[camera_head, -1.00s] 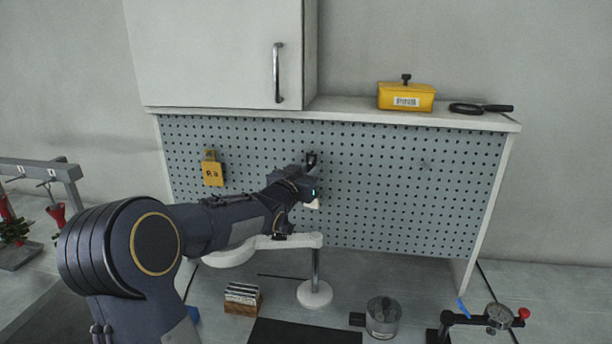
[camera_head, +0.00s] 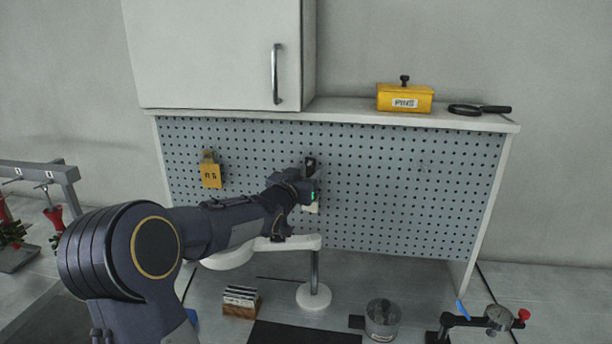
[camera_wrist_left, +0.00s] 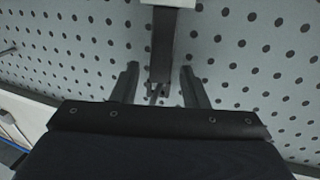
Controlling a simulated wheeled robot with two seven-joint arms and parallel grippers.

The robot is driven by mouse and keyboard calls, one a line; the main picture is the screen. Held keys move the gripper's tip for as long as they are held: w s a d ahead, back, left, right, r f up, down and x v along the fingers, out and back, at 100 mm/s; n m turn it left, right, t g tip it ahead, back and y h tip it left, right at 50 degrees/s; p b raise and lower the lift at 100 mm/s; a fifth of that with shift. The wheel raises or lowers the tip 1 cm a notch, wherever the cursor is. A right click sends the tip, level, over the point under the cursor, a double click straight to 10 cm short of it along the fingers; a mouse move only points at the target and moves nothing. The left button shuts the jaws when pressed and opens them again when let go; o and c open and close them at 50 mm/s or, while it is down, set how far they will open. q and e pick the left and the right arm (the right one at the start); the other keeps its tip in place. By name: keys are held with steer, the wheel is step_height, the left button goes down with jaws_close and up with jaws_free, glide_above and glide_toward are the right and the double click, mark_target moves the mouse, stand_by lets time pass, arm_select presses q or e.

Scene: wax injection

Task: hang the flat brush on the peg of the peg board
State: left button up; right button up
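The flat brush (camera_wrist_left: 161,45) shows in the left wrist view as a dark, flat handle with a pale part at the top edge of the picture. In the head view its pale lower part (camera_head: 312,208) shows below my left gripper (camera_head: 308,188), against the grey peg board (camera_head: 420,190). In the wrist view my left gripper (camera_wrist_left: 160,88) has its fingers apart, one on each side of the handle, with a gap at each side. A small dark piece, perhaps the peg, shows at the handle's end. Whether the handle is on it is unclear. My right gripper is out of view.
A yellow tag (camera_head: 211,174) hangs on the board at left. Below stand a white round-based stand (camera_head: 314,296), a card block (camera_head: 241,302), a glass jar (camera_head: 382,320) and a dial gauge (camera_head: 498,317). A yellow pins box (camera_head: 405,98) and a magnifier (camera_head: 468,109) sit on the shelf above.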

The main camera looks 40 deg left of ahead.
arm_select(q)
steer(key=shift+o, duration=0.4)
steer(key=shift+s, duration=0.1)
steer(key=shift+s+f, duration=0.1)
steer(key=shift+s, duration=0.2)
steer(key=b+v, duration=0.1)
steer(key=v, duration=0.6)
steer(key=shift+b, duration=0.3)
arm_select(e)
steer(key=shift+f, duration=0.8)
arm_select(q)
steer(key=shift+d, duration=0.1)
steer(key=s+d+f+g+h, duration=0.2)
steer(key=s+d+f+g, duration=0.2)
steer(key=s+d+f, duration=0.2)
steer(key=s+d+f+g+h, duration=0.3)
steer(key=s+d+f, duration=0.3)
steer(key=s+d, duration=0.5)
steer(key=s+d+f+m+g+h, duration=0.1)
steer(key=s+d+f+g+h, duration=0.2)
steer(key=s+d+f, duration=0.3)
steer(key=s+d+g, duration=0.1)
steer(key=s+d, duration=0.2)
steer(key=shift+g, duration=0.4)
steer(key=shift+c, duration=0.5)
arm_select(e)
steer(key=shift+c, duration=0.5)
